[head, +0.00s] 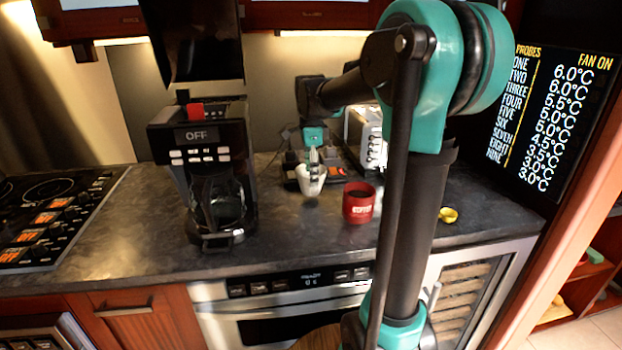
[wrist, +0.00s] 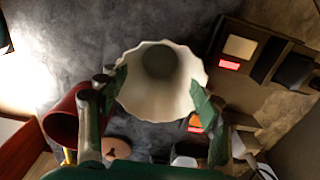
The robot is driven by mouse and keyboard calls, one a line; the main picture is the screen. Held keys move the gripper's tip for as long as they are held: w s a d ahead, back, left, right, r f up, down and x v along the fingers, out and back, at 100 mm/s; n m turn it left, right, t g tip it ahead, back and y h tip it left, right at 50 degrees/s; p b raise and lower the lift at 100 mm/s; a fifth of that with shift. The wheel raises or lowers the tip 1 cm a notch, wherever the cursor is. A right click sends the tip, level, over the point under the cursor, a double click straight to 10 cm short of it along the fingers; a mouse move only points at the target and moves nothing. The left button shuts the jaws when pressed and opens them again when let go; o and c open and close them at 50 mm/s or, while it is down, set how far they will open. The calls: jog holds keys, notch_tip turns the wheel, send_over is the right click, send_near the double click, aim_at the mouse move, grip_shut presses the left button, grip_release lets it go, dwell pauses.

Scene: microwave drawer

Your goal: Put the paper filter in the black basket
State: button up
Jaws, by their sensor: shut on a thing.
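The paper filter (head: 311,183) is a white fluted cup, held a little above the counter, right of the coffee maker (head: 205,158). My gripper (head: 313,158) is shut on it from above. In the wrist view the filter's open round mouth (wrist: 160,85) faces the camera, between my two green fingers, which touch its left and right sides. The coffee maker is black, with a display reading OFF and a glass carafe (head: 217,203) under its head. I cannot make out the black basket for certain in either view.
A red mug (head: 358,203) stands just right of the filter; it also shows in the wrist view (wrist: 62,127). A dark compartment tray (wrist: 238,92) lies behind the filter. A toaster (head: 366,137) and a small yellow item (head: 448,214) are farther right. A cooktop (head: 50,215) is at left.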

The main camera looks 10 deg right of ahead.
jog(key=shift+f, duration=0.95)
jog(key=shift+f, duration=0.15)
jog(key=o, duration=0.7)
